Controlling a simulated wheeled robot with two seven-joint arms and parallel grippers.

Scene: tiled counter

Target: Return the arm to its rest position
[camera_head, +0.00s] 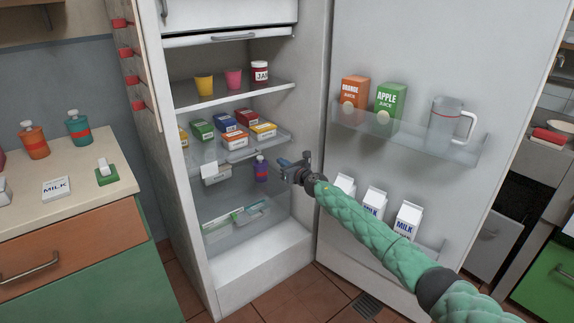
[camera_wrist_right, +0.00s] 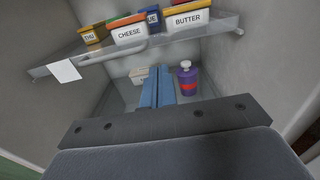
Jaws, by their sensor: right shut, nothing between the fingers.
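My right arm, in a green quilted sleeve, reaches in from the lower right in the head view. Its gripper (camera_head: 284,164) is at the front of the open fridge (camera_head: 255,268), beside the door's inner side. The gripper is shut and empty. In the right wrist view its two blue fingers (camera_wrist_right: 156,92) lie together, pointing into the fridge. A purple bottle with a red band (camera_head: 261,169) stands just left of the gripper in the head view; it also shows right of the fingers in the right wrist view (camera_wrist_right: 187,80). My left gripper is not in view.
Labelled boxes (camera_wrist_right: 130,33) fill the shelf above the gripper. Milk cartons (camera_head: 407,219), juice cartons (camera_head: 389,101) and a jug (camera_head: 443,124) stand in the open door. A counter (camera_head: 85,186) at left holds bottles and a milk carton. Floor shows below the fridge.

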